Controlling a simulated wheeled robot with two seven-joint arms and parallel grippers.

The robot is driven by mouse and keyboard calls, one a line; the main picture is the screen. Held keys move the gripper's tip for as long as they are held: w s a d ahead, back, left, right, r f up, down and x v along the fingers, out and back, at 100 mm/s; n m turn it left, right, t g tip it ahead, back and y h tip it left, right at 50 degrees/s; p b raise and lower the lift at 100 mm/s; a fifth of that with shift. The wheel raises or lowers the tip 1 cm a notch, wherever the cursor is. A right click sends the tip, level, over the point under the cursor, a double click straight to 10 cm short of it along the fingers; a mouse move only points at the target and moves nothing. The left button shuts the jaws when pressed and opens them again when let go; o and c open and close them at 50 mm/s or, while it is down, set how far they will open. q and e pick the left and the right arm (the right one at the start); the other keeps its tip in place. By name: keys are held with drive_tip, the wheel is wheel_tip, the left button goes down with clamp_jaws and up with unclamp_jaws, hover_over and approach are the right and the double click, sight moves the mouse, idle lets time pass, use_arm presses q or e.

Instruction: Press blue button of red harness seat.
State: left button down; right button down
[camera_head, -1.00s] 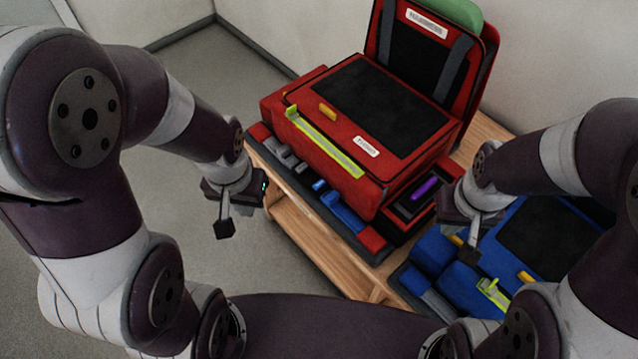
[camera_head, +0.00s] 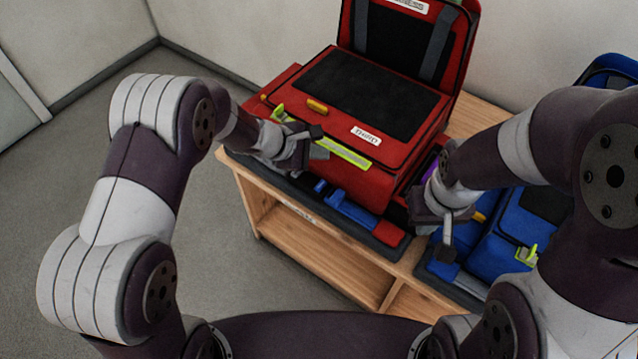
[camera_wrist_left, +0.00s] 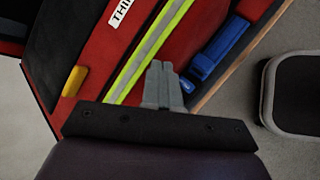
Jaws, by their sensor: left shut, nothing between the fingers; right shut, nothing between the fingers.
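The red harness seat (camera_head: 370,185) stands on the wooden bench, with a black cushion panel and a yellow-green strip along its front. A blue buckle part (camera_head: 350,208) lies at its front foot, with a smaller blue piece (camera_head: 320,186) just left of it. The left wrist view shows a blue buckle (camera_wrist_left: 220,48) beside the seat's red front (camera_wrist_left: 100,45). My left gripper (camera_head: 317,146) is shut and empty at the seat's front left, overlapping the strip in the head view; contact is unclear. My right gripper (camera_head: 443,250) is shut and empty right of the seat's front corner.
A blue seat (camera_head: 500,245) sits on the bench to the right, partly behind my right arm. The wooden bench (camera_head: 320,240) has open shelves below. Walls stand behind; the floor at left is clear.

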use_arm(q)
drive_tip(key=shift+a+f, duration=0.1)
drive_tip(key=shift+a, duration=0.05)
drive_tip(key=b, duration=0.6)
hover_over(328, 182)
drive_tip(key=s+a, duration=0.2)
drive_tip(key=a, duration=0.1)
drive_tip(key=f, duration=0.8)
drive_tip(key=shift+w+d, duration=0.2)
drive_tip(key=shift+w, duration=0.05)
drive_tip(key=shift+f+b, duration=0.35)
drive_tip(key=shift+b, duration=0.1)
idle(0.4)
drive_tip(key=shift+f+b, duration=0.4)
drive_tip(key=shift+b, duration=0.15)
drive_tip(key=shift+f+b, duration=0.5)
drive_tip(key=shift+b, duration=0.05)
idle(0.4)
drive_tip(key=shift+r, duration=0.1)
drive_tip(key=shift+r+p, duration=0.55)
drive_tip(key=shift+r, duration=0.3)
